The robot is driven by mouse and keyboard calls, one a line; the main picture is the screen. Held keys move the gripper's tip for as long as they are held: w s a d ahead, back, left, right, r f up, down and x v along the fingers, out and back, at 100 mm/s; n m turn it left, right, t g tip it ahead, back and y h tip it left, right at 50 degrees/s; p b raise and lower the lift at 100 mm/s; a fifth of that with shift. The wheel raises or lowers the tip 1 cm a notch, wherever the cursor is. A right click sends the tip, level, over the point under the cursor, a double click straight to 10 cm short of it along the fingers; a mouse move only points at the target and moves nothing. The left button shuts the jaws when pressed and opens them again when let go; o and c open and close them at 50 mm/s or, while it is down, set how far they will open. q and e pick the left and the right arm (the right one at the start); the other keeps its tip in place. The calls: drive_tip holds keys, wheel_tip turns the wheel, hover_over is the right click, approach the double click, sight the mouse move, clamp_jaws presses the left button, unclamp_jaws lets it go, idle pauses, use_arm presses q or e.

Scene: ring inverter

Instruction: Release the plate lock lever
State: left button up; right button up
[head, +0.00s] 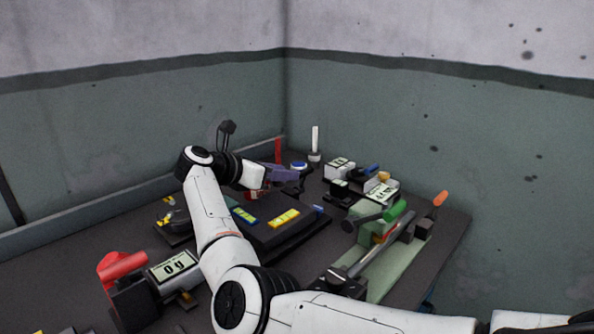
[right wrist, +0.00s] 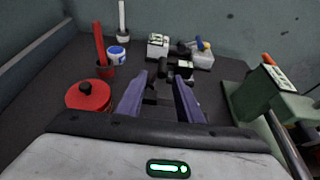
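My right gripper (head: 300,174) reaches over the back of the bench, beyond a black plate-like block (head: 280,236) with blue and yellow labels. In the right wrist view its two purple fingers (right wrist: 160,98) stand apart. A small dark part (right wrist: 151,93) shows between them; I cannot tell whether they touch it. No lever is clearly marked as the plate lock. A red handle (head: 122,266) is at the left. My left gripper is out of view.
Display boxes (head: 381,191) stand at the back right, and another showing 0 g (head: 173,267) is at the left. A blue-topped jar (right wrist: 117,52), a red post (right wrist: 100,45) and a red round part (right wrist: 88,96) are left of the fingers. Walls close off the back.

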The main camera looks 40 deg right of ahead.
sight(305, 171)
drive_tip(key=x, duration=0.8)
drive_tip(key=shift+s+d+p, duration=0.15)
drive_tip(key=shift+d+p, duration=0.2)
